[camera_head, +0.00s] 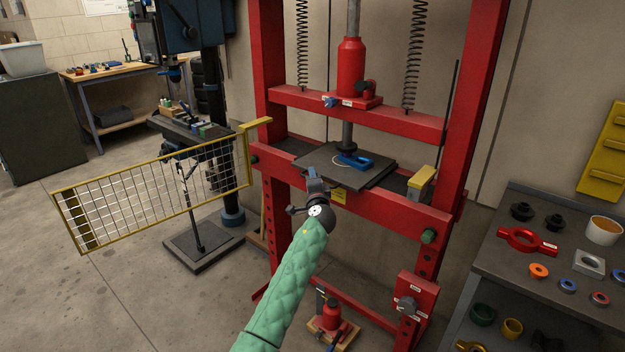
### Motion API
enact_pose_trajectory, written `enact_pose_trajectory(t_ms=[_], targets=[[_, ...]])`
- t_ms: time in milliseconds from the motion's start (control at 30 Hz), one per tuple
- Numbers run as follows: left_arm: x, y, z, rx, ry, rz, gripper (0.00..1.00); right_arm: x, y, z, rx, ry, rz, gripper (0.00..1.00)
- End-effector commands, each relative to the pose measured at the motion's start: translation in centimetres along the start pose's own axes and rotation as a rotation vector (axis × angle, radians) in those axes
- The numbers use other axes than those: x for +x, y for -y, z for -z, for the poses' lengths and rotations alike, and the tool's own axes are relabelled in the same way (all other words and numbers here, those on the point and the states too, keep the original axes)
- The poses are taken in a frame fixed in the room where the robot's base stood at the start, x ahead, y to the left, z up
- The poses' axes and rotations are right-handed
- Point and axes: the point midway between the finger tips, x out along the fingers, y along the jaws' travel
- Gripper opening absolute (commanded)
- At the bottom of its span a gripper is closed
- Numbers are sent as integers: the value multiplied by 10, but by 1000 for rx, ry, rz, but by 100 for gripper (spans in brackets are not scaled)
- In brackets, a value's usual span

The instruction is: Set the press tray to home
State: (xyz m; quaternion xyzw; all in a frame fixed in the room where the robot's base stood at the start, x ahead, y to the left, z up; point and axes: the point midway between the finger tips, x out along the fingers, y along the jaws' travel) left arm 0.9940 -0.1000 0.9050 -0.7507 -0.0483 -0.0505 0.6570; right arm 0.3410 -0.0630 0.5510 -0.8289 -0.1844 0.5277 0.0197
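The press tray (318,158) is a dark flat plate on the bed of the red press (375,198), under the ram (347,135). It carries a blue part (355,161) with a pale ring beside it. My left gripper (314,176) is at the tray's front left edge, at the end of my green-sleeved arm. I cannot tell whether it touches the tray, and its fingers are too small and partly hidden to show if they are open. My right gripper is not in view.
A yellow mesh guard (160,186) stands swung out at the left of the press. A yellow-topped block (420,184) sits right of the tray on the bed. A grey bench (520,265) with rings and parts stands at the right.

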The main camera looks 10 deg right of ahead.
Motion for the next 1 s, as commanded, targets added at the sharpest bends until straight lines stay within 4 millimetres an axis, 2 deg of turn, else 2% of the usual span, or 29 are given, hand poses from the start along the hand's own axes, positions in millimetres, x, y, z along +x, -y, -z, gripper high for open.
enact_pose_trajectory(t_ms=[367, 567, 800, 1000], targets=[[-4, -6, 2, -1, -4, -7, 32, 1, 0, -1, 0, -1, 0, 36], [-26, -4, 1, -3, -3, -4, 32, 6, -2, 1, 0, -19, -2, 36], [-62, -1, -1, -3, -1, -1, 32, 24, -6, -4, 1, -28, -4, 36], [-78, 2, -1, -3, -1, 2, 32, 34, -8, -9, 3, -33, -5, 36]])
